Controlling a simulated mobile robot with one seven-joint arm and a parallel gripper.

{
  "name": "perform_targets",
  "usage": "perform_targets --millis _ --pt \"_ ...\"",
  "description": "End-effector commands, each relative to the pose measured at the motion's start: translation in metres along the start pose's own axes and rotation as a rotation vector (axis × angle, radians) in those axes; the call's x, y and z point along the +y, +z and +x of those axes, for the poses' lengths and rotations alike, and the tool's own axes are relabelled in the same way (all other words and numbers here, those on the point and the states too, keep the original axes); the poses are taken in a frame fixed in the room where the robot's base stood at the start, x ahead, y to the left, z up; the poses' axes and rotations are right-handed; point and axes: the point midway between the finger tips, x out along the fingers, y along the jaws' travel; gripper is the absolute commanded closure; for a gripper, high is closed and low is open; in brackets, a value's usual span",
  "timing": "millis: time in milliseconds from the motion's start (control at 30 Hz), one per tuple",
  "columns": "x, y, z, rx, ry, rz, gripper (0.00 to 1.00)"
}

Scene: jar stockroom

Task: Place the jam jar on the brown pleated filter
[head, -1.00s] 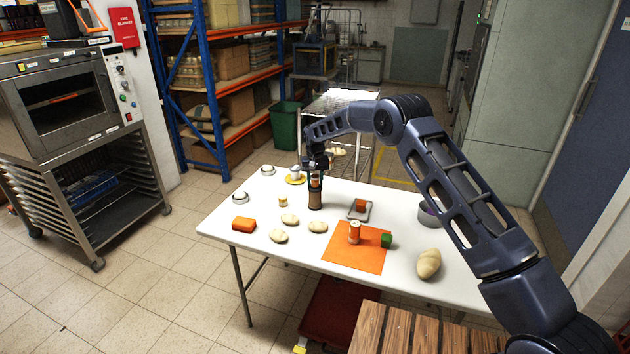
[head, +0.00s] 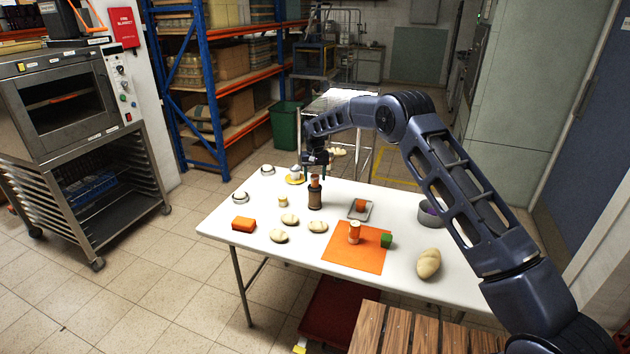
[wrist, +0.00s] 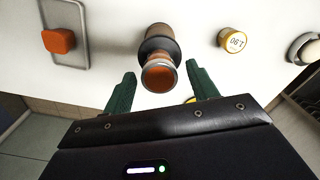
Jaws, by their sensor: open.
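The brown pleated filter (head: 315,200) stands upright on the white table, with dark end rings. The jam jar (head: 315,181), small with an orange-red top, sits upright on top of it. In the wrist view the jar's round top (wrist: 159,77) hides part of the filter (wrist: 159,36) behind it. My gripper (head: 314,169) is just above the jar with its fingers pointing down. In the wrist view its green fingers (wrist: 162,84) are spread, one on each side of the jar with gaps, holding nothing.
Close by are a grey tray (head: 370,213) with an orange block, a small yellow-banded jar (head: 283,201), and a yellow saucer (head: 291,180). An orange mat (head: 350,258) bears another jar (head: 354,232). Pale bread rolls (head: 318,226) lie in front.

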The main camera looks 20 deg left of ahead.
Motion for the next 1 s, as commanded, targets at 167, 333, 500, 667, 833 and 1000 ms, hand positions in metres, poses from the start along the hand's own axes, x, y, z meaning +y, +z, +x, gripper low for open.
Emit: perform_targets --millis 167,333,500,667,833,1000 --pt "0.0 -0.001 -0.037 0.002 -0.001 0.0 0.42" --pt "0.0 0.0 -0.068 0.002 -0.001 0.0 0.42" --pt "0.0 0.0 -0.089 0.001 0.0 0.0 0.42" --pt "0.0 0.0 -0.098 -0.001 0.001 0.0 0.42" --pt "0.0 0.0 -0.1 -0.001 0.0 0.0 0.42" --pt "0.006 0.001 -0.106 0.003 -0.001 0.004 0.42"
